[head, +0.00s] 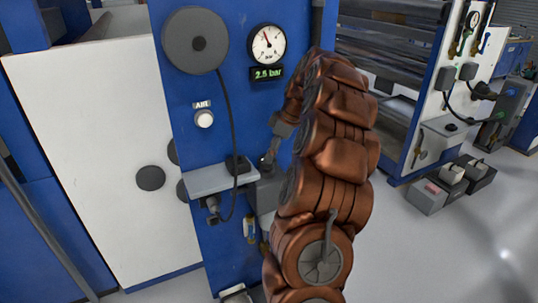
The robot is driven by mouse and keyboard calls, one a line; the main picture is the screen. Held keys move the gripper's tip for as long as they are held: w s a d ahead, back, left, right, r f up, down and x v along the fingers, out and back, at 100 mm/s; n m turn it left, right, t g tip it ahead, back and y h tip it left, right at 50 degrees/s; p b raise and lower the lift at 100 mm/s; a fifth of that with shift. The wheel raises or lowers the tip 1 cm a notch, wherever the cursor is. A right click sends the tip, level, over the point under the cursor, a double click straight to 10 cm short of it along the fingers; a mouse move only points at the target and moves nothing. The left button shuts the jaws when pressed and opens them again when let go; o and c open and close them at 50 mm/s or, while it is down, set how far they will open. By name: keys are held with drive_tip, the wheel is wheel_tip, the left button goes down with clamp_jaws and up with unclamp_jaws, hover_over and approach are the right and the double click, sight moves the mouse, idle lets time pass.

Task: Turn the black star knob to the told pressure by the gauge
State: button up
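The round white gauge (267,44) is on the blue machine panel, its red needle tilted up and left. The small display (267,73) under it reads 2.5 bar in green. My copper-coloured arm rises in front of the panel and bends down. My gripper (268,162) is at its end, low beside the grey shelf and over a grey block (266,190). The fingers are small and partly hidden, so I cannot tell if they are open or shut. I cannot make out the black star knob; it may be hidden at the gripper.
A grey shelf (212,181) sticks out left of my gripper, with a black item (238,165) on it. A dark cable hangs from the grey reel (195,41). A white button (204,119) sits below. Grey boxes (427,197) stand on the floor at right.

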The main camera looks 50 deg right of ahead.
drive_tip(key=shift+x, duration=1.25)
drive_tip(key=c, duration=1.1)
drive_tip(key=shift+f, duration=0.1)
drive_tip(key=shift+c, duration=0.2)
